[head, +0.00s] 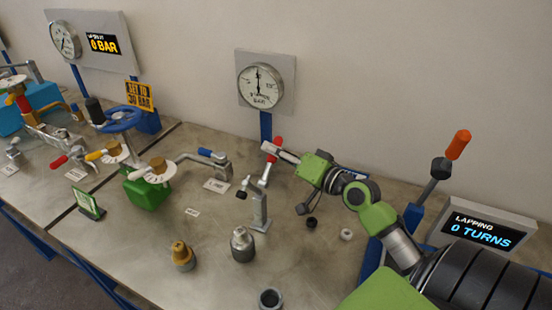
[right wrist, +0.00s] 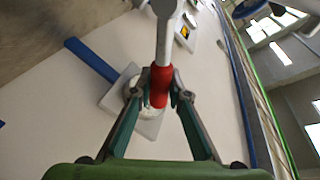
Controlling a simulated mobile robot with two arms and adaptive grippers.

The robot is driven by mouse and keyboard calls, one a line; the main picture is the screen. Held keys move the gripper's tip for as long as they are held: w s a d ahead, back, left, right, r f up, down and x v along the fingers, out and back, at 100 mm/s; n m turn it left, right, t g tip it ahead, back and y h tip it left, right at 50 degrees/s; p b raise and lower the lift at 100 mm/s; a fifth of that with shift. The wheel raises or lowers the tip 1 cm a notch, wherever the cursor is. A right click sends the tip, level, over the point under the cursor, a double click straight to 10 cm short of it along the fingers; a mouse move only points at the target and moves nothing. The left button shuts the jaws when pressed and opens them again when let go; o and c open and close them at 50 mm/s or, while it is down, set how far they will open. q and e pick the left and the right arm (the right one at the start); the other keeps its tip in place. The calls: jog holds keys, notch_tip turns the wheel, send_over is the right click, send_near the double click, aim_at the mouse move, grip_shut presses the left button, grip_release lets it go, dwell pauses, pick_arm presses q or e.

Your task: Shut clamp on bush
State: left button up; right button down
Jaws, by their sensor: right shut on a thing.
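A grey toggle clamp (head: 260,212) stands on the bench at the middle, with a dark-tipped arm reaching left and a red-handled lever raised. My right gripper (head: 274,150) comes in from the right at the top of the lever. In the right wrist view its two fingers are closed around the red handle (right wrist: 160,88), with the grey lever running upward in the picture. Which part is the bush is unclear; no part shows clearly beneath the clamp's tip. My left gripper is not in view.
A brass fitting (head: 183,256), a grey fitting (head: 242,245) and a grey ring (head: 270,298) stand in front. A black ring (head: 311,222) and a white ring (head: 346,234) lie at right. A gauge (head: 260,86) stands behind; a lapping display (head: 482,230) is at right.

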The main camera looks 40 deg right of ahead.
jog(key=shift+s+a+r+n+b, duration=0.15)
jog(key=shift+a+r+n+b, duration=0.2)
jog(key=shift+n, duration=0.25)
jog(key=c, duration=1.9)
grip_release()
notch_tip(320, 180, up, 10)
jog(key=shift+r, duration=0.1)
jog(key=shift+c, duration=0.3)
